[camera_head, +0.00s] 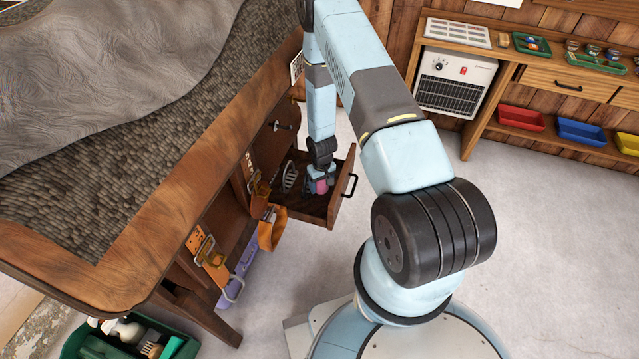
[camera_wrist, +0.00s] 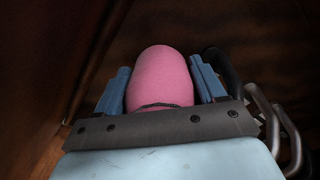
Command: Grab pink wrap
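The pink wrap (camera_wrist: 160,78) is a rounded pink roll standing between my gripper's two blue fingers in the wrist view, with a dark line across its lower part. My gripper (camera_head: 319,183) reaches down into the open wooden drawer (camera_head: 338,208) below the table. Its fingers (camera_wrist: 160,72) lie close along both sides of the wrap and look shut on it. In the head view only a small pink patch (camera_head: 321,187) shows beside the fingers. The wrap's lower end is hidden by the gripper's plate, and I cannot tell whether it touches the drawer floor.
A metal item (camera_head: 289,177) lies in the drawer left of my gripper; curved metal also shows in the wrist view (camera_wrist: 284,125). The drawer's walls stand close around my gripper. Orange straps (camera_head: 210,257) hang from the table's side. The floor (camera_head: 530,240) at right is clear.

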